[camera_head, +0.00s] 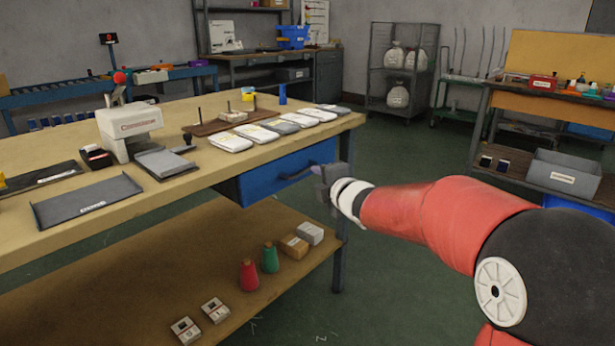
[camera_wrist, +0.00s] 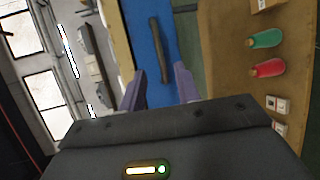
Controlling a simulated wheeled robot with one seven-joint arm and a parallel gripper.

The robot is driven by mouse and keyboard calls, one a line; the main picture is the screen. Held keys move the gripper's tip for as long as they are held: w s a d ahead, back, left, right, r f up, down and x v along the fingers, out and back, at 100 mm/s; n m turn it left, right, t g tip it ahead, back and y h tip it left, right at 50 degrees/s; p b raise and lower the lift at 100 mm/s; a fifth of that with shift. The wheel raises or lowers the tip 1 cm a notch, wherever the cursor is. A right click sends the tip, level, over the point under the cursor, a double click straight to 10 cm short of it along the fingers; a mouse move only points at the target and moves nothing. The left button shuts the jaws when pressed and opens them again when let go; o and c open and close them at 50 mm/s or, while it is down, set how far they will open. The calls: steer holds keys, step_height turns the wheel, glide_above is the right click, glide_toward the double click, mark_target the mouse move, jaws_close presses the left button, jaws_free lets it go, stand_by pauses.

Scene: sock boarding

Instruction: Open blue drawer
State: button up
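The blue drawer (camera_head: 275,175) sits under the right end of the wooden workbench top. Its front looks flush with the bench, and a dark bar handle (camera_head: 298,172) runs across it. In the wrist view the blue drawer (camera_wrist: 147,15) stands upright in the picture, with its dark handle (camera_wrist: 158,50) ahead of my fingers. My gripper (camera_head: 318,170) is at the right end of the drawer, in front of it.
The workbench top (camera_head: 60,225) holds a white machine (camera_head: 130,125), dark trays and several white packets. A bench leg (camera_head: 338,245) stands below my gripper.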

mark_target(305, 172)
steer(key=x, duration=0.8)
steer(key=shift+s+a, duration=0.1)
steer(key=shift+c, duration=0.2)
jaws_close()
